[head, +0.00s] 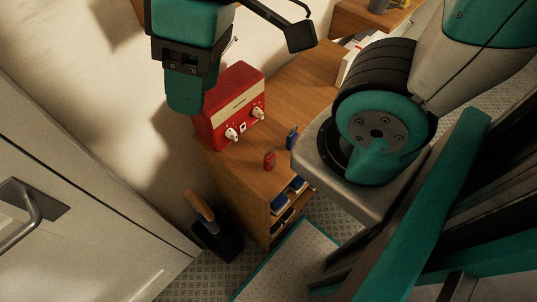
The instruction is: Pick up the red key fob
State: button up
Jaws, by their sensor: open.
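The red key fob (269,159) is a small red item on the wooden cabinet top, near its front edge. A similar dark blue item (292,138) stands to its right and a little farther back. My gripper (184,88) is at the upper left of the head view, above and left of the red radio. It is open, though its fingers are only partly seen from this angle. Nothing shows between them. It is well apart from the red key fob.
A red radio (236,103) with white knobs stands on the cabinet top (299,92), behind the fob. Blue items sit in the cabinet's open shelves. A dark bin with a wooden-handled tool (201,206) is on the floor at left. A white door (80,215) fills the lower left.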

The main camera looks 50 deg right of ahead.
aim_at(270, 159)
jog(key=k, duration=1)
jog(key=u, duration=1.55)
jog(key=i, duration=1.15)
jog(key=z, duration=2.2)
